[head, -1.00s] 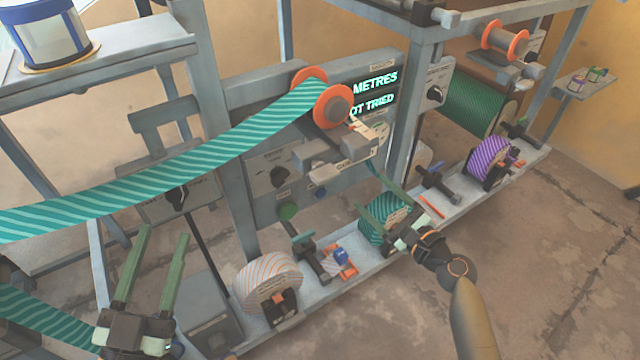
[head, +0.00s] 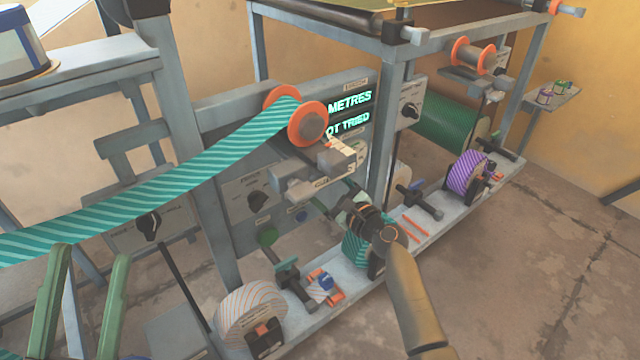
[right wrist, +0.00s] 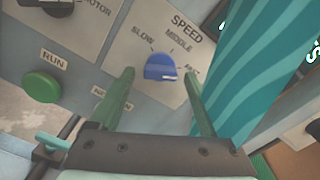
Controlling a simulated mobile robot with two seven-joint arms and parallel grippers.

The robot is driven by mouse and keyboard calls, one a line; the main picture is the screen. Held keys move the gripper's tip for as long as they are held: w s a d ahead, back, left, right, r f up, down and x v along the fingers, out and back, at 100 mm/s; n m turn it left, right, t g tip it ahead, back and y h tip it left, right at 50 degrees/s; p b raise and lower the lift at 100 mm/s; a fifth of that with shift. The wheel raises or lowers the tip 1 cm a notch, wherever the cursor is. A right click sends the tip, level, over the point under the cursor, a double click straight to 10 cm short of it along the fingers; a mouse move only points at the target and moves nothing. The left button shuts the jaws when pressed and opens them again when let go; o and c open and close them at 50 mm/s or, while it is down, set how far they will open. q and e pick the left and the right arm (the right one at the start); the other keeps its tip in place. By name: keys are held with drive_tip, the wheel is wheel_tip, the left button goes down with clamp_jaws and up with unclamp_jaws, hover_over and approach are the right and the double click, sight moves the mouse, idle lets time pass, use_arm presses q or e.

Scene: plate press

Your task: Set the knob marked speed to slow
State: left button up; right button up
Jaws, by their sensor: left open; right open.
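The speed knob (right wrist: 163,67) is blue and sits on a pale plate (right wrist: 150,35) with SPEED, SLOW, MIDDLE and FAST printed on it. I cannot tell surely which mark it points at. My right gripper (right wrist: 160,78) is open, with one green finger on each side of the knob; contact is not clear. My left gripper (head: 90,255) is open and empty at the lower left, away from the knob.
A green RUN button (right wrist: 42,87) and a dark motor knob (right wrist: 62,5) are left of the speed plate. A teal striped band (right wrist: 240,70) hangs close on the right. Rolls, including a purple one (head: 464,176), stand on the low shelf.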

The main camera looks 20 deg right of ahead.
drive_tip(key=shift+w+a, duration=0.1)
drive_tip(key=shift+w, duration=0.05)
clamp_jaws()
idle(0.6)
